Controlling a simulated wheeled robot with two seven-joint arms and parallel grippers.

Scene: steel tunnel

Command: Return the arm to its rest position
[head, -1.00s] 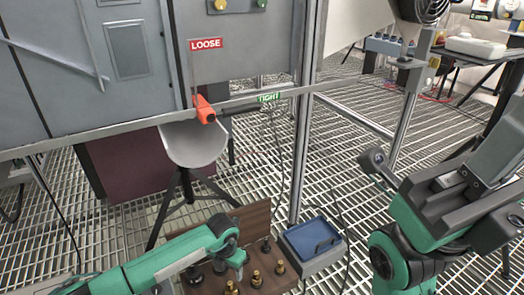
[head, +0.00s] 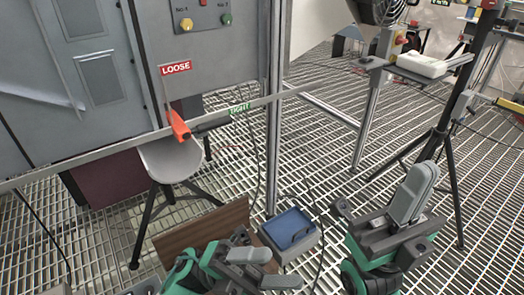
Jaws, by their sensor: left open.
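My left arm is green and black and shows at the bottom centre. Its gripper (head: 272,268) points right, with its two grey fingers apart and nothing seen between them. It is in front of a brown wooden board (head: 205,225) and below a blue tray (head: 289,228). My right gripper (head: 412,195) is at the lower right, raised over the grated floor, with grey finger parts pointing up. Whether its jaws are apart is unclear from this angle. Nothing is seen held in it.
A grey cabinet (head: 95,95) with an orange lever (head: 178,124) between LOOSE and TIGHT labels stands at the left. A metal post (head: 273,130) rises behind the blue tray. A black tripod (head: 440,150) stands at the right. Open grating (head: 345,130) lies between.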

